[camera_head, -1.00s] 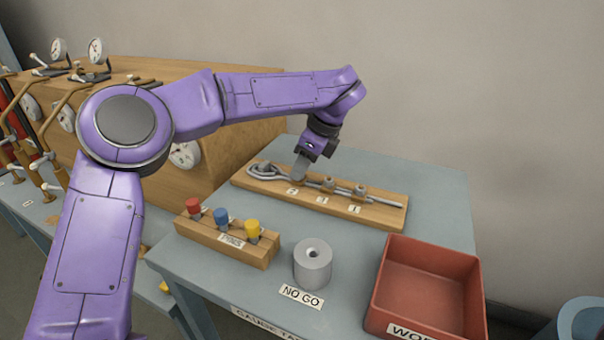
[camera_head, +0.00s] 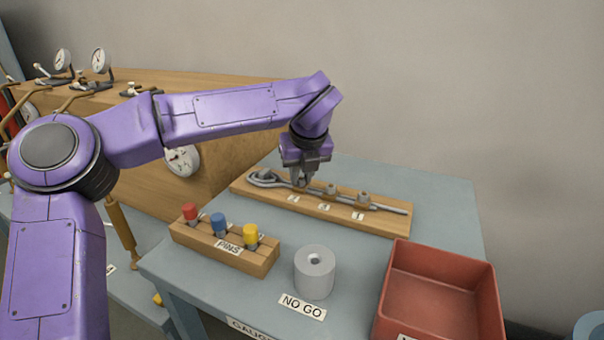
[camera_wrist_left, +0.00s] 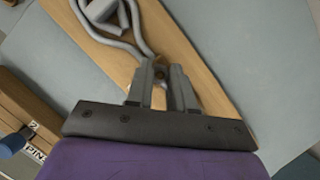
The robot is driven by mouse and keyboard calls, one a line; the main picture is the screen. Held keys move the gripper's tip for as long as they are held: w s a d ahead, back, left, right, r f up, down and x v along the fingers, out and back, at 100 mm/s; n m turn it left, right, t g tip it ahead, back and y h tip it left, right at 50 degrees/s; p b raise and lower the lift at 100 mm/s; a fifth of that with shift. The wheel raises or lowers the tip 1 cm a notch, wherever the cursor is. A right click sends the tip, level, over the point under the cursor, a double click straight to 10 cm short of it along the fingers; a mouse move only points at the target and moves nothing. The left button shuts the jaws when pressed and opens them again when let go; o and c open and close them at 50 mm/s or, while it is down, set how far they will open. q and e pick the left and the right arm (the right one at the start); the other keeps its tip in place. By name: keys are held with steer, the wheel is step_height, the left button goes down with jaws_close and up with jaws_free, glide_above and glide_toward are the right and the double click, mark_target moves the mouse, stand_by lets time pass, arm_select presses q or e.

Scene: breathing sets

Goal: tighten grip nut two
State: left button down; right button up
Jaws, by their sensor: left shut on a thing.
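A wooden board (camera_head: 385,222) on the blue-grey table carries a looped grey metal rod (camera_head: 262,180) with nuts along it and small number labels in front. My left gripper (camera_head: 301,185) points down over the leftmost label, which looks like a 2. It is shut on the grip nut there, which its fingers mostly hide. Two other nuts, the middle one (camera_head: 331,190) and the right one (camera_head: 363,199), show to the right. In the left wrist view the two fingers (camera_wrist_left: 161,82) straddle the rod over the board. My right gripper is not in view.
A wooden pin holder (camera_head: 262,262) with red, blue and yellow pins stands in front of the board. A grey NO GO ring (camera_head: 314,275) and a red tray (camera_head: 440,295) stand nearer on the table. A wooden gauge bench (camera_head: 215,150) is behind left.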

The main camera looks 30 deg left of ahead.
arm_select(q)
steer(key=m, duration=0.1)
steer(key=m+h+p, duration=0.1)
steer(key=m, duration=0.1)
steer(key=shift+a+r+m+t, duration=0.1)
steer(key=shift+r+m+t, duration=0.2)
steer(key=shift+t, duration=0.1)
steer(key=m+h+p, duration=0.1)
steer(key=m+p, duration=0.1)
steer(key=shift+a+m, duration=0.1)
steer(key=shift+m, duration=0.3)
steer(key=m+h+p, duration=0.2)
steer(key=m+p, duration=0.2)
steer(key=p, duration=0.2)
steer(key=m+h+p, duration=0.2)
steer(key=m+p, duration=0.3)
steer(key=p, duration=0.2)
steer(key=shift+a+r, duration=0.1)
steer(key=shift+a, duration=0.05)
steer(key=shift+w+f+m+g+h+p, duration=0.15)
steer(key=shift+m+g+p, duration=0.1)
steer(key=shift+m+p, duration=0.4)
steer(key=shift+s+f+m+g+h+p, duration=0.15)
steer(key=shift+m+g+p, duration=0.1)
steer(key=shift+m+p, duration=0.35)
steer(key=shift+w, duration=0.1)
steer(key=c, duration=1)
jaws_free()
